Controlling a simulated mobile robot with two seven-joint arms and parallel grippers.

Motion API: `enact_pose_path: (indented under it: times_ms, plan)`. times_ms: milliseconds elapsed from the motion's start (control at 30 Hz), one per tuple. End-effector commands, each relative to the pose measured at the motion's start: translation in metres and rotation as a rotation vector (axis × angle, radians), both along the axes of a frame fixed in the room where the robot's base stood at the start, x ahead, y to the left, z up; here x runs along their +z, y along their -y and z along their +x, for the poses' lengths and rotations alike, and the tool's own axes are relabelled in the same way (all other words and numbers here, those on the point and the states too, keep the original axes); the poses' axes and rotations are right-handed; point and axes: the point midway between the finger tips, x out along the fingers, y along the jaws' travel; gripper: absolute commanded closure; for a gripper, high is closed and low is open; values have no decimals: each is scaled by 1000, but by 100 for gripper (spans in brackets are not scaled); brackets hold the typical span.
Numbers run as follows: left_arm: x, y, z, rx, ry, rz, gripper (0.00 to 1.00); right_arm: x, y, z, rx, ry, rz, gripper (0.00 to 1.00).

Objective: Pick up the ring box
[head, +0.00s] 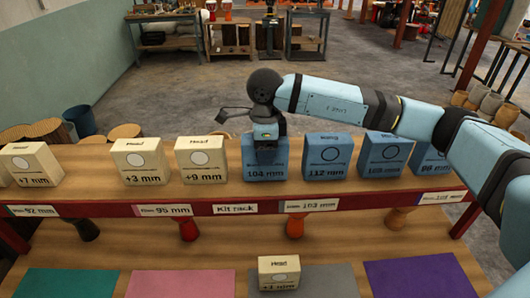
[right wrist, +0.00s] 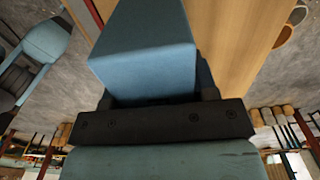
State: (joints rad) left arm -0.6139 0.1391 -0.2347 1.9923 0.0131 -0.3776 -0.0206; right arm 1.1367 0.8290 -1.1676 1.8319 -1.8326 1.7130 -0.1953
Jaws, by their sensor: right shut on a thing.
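Several blue boxes stand in a row on the right half of the wooden shelf; these look like the ring boxes. My right gripper (head: 266,140) comes down from above and is shut on the blue box marked 104 mm (head: 265,172). In the right wrist view the same blue box (right wrist: 145,60) sits between the jaws, its faces filling the upper middle. The box is upright at shelf level; I cannot tell whether it is clear of the wood. To its right are blue boxes marked 112 mm (head: 326,160) and what looks like 108 mm (head: 383,160). My left gripper is not in view.
Cream head boxes stand left on the shelf, including +9 mm (head: 202,165) and +3 mm (head: 141,167). Another cream box (head: 279,279) rests on the grey mat (head: 325,284) below. Drums hang under the shelf edge. A purple mat (head: 420,278) is bare.

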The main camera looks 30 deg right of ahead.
Motion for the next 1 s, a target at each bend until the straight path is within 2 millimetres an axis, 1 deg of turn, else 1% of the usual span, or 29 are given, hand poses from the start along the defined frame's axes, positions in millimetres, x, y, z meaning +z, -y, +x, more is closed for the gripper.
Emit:
enact_pose_path:
  times_ms: [167, 267, 700, 900, 1000]
  plan:
    - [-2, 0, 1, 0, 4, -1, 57, 19, 0, 0, 1, 4, 0, 76]
    - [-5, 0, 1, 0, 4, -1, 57, 37, 0, 1, 0, 5, 1, 76]
    - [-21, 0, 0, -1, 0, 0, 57, 141, 0, 0, 0, 4, 1, 76]
    - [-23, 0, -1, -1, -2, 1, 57, 176, 0, 0, 0, 3, 0, 76]
    - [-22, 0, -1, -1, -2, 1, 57, 186, 0, 0, 0, 3, 0, 76]
